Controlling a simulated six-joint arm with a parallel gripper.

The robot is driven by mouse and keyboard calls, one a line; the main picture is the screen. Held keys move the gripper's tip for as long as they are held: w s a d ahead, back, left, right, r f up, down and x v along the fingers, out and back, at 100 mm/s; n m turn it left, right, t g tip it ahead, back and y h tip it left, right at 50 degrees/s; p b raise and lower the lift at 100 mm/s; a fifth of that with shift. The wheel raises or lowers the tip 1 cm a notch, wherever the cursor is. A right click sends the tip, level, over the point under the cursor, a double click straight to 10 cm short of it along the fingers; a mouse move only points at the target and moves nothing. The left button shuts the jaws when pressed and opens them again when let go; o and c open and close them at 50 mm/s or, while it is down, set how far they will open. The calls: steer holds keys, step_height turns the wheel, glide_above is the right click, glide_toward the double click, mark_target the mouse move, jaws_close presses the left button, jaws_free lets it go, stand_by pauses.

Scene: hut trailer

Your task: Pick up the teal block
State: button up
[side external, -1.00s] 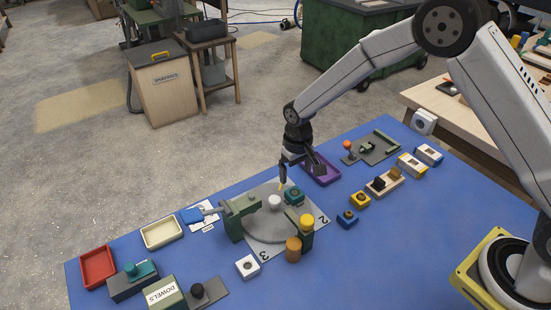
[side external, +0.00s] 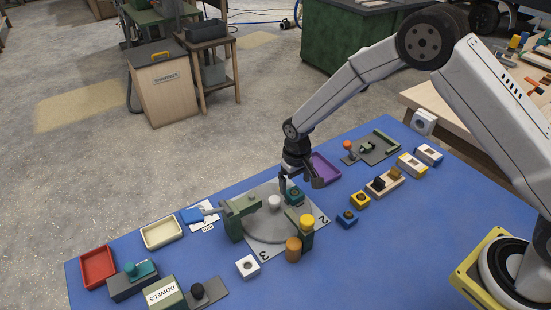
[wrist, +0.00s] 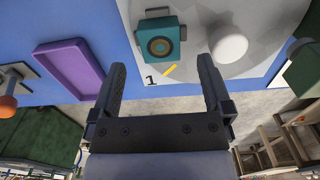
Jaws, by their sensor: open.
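The teal block (side external: 294,196), with a round dark recess ringed in orange-brown on top, stands on the grey round plate (side external: 262,228) by its "1" mark. In the wrist view the teal block (wrist: 160,38) lies just beyond the fingertips, roughly in line with the gap between them. My gripper (side external: 299,184) is above the teal block in the side view, partly covering it. My gripper (wrist: 162,65) is open and empty in the wrist view. I cannot tell the exact height between fingers and block.
A white cylinder (side external: 274,202) stands on the plate, left of the teal block. A purple tray (side external: 326,168) is close behind my gripper. Blue (side external: 347,219) and yellow (side external: 360,200) blocks stand to the right.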

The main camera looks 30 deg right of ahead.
mark_target(294, 192)
steer(key=shift+f, duration=1.95)
jaws_close()
steer(key=shift+r, duration=0.1)
